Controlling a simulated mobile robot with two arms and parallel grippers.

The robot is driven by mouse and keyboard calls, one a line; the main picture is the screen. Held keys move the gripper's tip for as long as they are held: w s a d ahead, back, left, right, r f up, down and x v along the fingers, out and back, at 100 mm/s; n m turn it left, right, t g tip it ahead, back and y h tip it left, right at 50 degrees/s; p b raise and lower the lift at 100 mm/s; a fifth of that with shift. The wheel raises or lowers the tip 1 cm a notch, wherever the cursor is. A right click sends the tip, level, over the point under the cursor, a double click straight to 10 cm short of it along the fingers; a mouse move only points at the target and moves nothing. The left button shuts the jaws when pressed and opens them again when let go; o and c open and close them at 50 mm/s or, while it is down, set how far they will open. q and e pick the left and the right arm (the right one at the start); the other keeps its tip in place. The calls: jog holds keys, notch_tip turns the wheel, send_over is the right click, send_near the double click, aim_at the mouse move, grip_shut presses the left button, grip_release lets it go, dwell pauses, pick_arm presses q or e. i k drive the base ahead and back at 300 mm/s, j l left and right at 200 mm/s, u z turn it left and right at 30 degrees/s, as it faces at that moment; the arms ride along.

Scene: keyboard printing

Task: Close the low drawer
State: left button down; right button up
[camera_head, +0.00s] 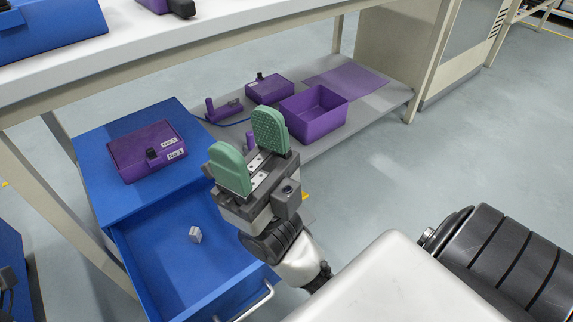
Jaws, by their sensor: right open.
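The blue low drawer (165,262) is pulled out from the blue cabinet (102,193) under the workbench. A small grey block (195,234) lies inside it. Its metal handle (262,297) is on the front edge, at the bottom of the view, partly cut off. My right gripper (249,148) has green padded fingers, spread apart with nothing between them. It is above the right side of the drawer, and its wrist hides part of the drawer's side. It does not appear to touch the handle. My left gripper is not in view.
A purple box (146,151) with labels sits on the cabinet top. A low shelf (385,101) holds a purple bin (314,115), another purple box (269,88) and a purple mat (345,80). The white workbench (215,22) overhangs the cabinet. Floor at right is clear.

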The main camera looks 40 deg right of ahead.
aim_at(173, 278)
jog(key=k+z, duration=0.1)
jog(key=z, duration=0.4)
jog(key=k+j, duration=0.15)
jog(key=j, duration=0.2)
jog(key=k+j+z, duration=0.1)
jog(key=j, duration=0.25)
jog(key=k+j, duration=0.25)
jog(key=j+z, duration=0.05)
jog(key=j, duration=0.05)
